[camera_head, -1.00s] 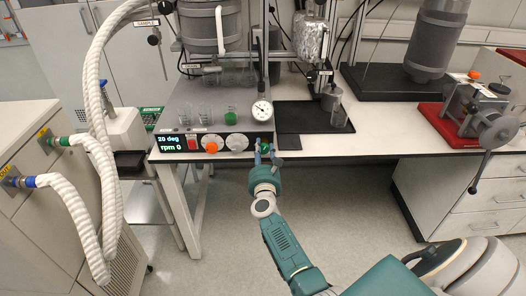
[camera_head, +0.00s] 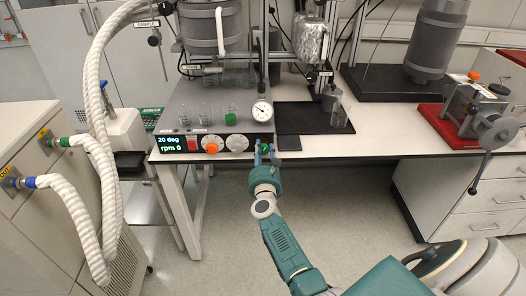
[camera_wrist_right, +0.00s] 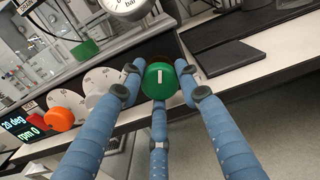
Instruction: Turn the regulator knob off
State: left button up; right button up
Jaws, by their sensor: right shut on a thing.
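The regulator box (camera_head: 180,132) stands on the bench with a row of knobs on its front panel. The green knob (camera_wrist_right: 159,80) is at the right end of the row, with a white mark that stands nearly upright in the wrist view. My right gripper (camera_head: 264,152) reaches it from the front. In the wrist view its blue fingers (camera_wrist_right: 160,88) are closed around the green knob, one on each side and one below. An orange knob (camera_head: 211,144) and a white dial (camera_head: 237,143) sit to its left. My left gripper is not in view.
A round gauge (camera_head: 262,110) stands just above the green knob. Glass beakers (camera_head: 208,115) stand on the box. A display (camera_head: 170,144) reads 20 deg and rpm 0. A black mat (camera_head: 300,117) lies to the right. The floor before the bench is free.

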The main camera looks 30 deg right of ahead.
jog(key=shift+s+f+n, duration=0.15)
jog(key=shift+f+n, duration=0.25)
jog(key=shift+f, duration=0.05)
jog(key=n, duration=0.4)
jog(key=shift+n+p, duration=0.3)
jog(key=shift+n, duration=0.1)
jog(key=n+p, duration=0.1)
jog(key=n, duration=0.5)
jog(key=shift+n, duration=0.3)
jog(key=n+p, duration=0.1)
jog(key=n, duration=0.4)
jog(key=shift+s+d+r+p, duration=0.1)
jog(key=shift+p, duration=0.25)
jog(key=n+p, duration=0.1)
jog(key=n, duration=0.4)
jog(key=shift+r, duration=0.1)
jog(key=shift+d, duration=0.1)
jog(key=shift+r, duration=0.1)
jog(key=o, duration=0.9)
jog(key=shift+d+r, duration=0.1)
